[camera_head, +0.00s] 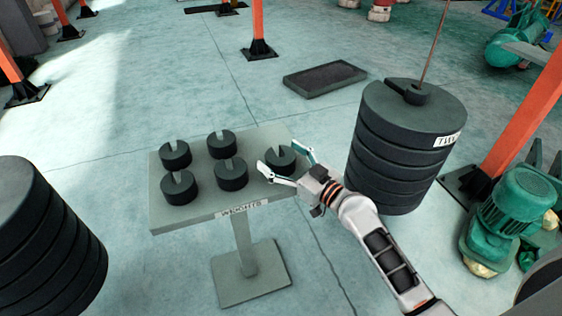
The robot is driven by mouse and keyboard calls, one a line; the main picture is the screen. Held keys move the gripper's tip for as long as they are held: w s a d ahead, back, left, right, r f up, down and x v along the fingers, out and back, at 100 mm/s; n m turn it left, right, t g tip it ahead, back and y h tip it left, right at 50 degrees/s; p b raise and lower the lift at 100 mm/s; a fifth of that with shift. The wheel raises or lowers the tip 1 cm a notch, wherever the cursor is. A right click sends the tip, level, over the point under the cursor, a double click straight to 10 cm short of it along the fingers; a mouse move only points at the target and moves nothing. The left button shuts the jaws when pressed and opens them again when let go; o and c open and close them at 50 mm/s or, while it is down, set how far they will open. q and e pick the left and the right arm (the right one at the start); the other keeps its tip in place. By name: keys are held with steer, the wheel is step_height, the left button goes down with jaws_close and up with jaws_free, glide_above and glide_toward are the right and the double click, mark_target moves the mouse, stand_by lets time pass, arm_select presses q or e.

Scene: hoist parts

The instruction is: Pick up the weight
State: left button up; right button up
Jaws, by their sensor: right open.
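Several dark round slotted weights stand on a grey pedestal table (265,135) with a label on its front edge. One weight (280,158) is at the right end of the table. My right gripper (284,160) is open, with its fingers on either side of this weight. I cannot tell whether the fingers touch it. The other weights (231,176) stand to the left, apart from the gripper. My left gripper is not in view.
A tall stack of large dark discs (405,150) with a rod stands right of the table. Another stack (40,240) is at the lower left. A green motor (515,205) and an orange post (525,120) are at right. A dark mat (325,78) lies behind the table.

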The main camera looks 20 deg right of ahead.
steer(key=c, duration=1.7)
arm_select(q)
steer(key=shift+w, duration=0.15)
arm_select(e)
steer(key=shift+w+r, duration=0.1)
steer(key=shift+r, duration=0.25)
steer(key=c, duration=0.5)
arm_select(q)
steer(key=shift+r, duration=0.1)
